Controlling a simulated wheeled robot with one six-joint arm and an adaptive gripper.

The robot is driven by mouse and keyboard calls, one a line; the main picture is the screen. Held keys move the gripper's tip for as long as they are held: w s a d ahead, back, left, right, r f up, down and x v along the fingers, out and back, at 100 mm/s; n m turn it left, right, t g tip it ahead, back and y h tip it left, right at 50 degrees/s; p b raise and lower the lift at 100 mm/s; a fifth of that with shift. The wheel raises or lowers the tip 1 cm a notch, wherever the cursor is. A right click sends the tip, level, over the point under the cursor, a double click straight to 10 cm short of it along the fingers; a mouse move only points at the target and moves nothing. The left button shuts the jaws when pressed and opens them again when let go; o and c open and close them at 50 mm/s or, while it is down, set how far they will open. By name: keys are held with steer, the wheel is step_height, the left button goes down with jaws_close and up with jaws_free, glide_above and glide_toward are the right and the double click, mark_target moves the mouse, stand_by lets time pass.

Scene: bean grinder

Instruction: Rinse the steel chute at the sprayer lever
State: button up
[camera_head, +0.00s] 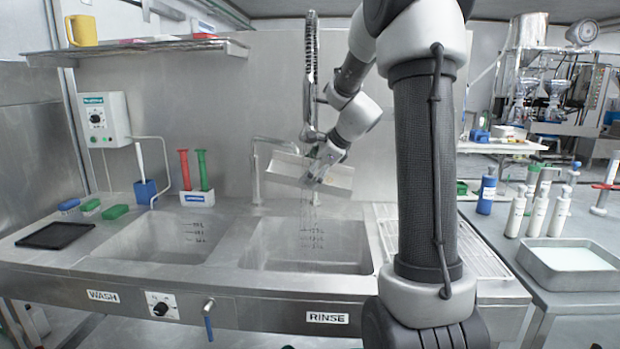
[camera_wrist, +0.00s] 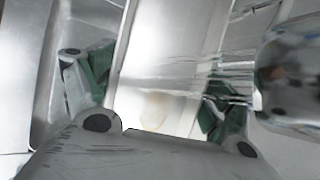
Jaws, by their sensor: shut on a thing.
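The steel chute (camera_head: 337,178) is held above the rinse basin (camera_head: 262,258), tilted down to the right. My gripper (camera_head: 322,168) is shut on it, and in the wrist view the green-padded fingers of my gripper (camera_wrist: 155,95) lie on both sides of the chute (camera_wrist: 165,45). A faint brownish patch (camera_wrist: 154,112) shows on the chute near my palm. The hanging sprayer (camera_head: 312,132) is just above the chute; its rounded head (camera_wrist: 290,85) shows in the wrist view with thin water streaks crossing the chute. Water falls below into the basin. My arm hides part of the sprayer.
The empty wash basin (camera_head: 165,240) is to the left, with a black mat (camera_head: 55,236) and brushes beyond. A faucet (camera_head: 258,165) stands behind the rinse basin. A drain rack (camera_head: 480,250) lies right, then a table with bottles (camera_head: 537,215) and a water tray (camera_head: 568,262).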

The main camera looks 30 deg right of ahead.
steer(key=shift+d, duration=0.2)
steer(key=shift+s+d, duration=0.1)
steer(key=shift+d, duration=0.3)
steer(key=shift+a, duration=0.15)
steer(key=shift+a, duration=0.45)
steer(key=shift+d, duration=0.15)
steer(key=shift+d, duration=0.45)
steer(key=shift+a, duration=0.1)
steer(key=shift+a, duration=0.5)
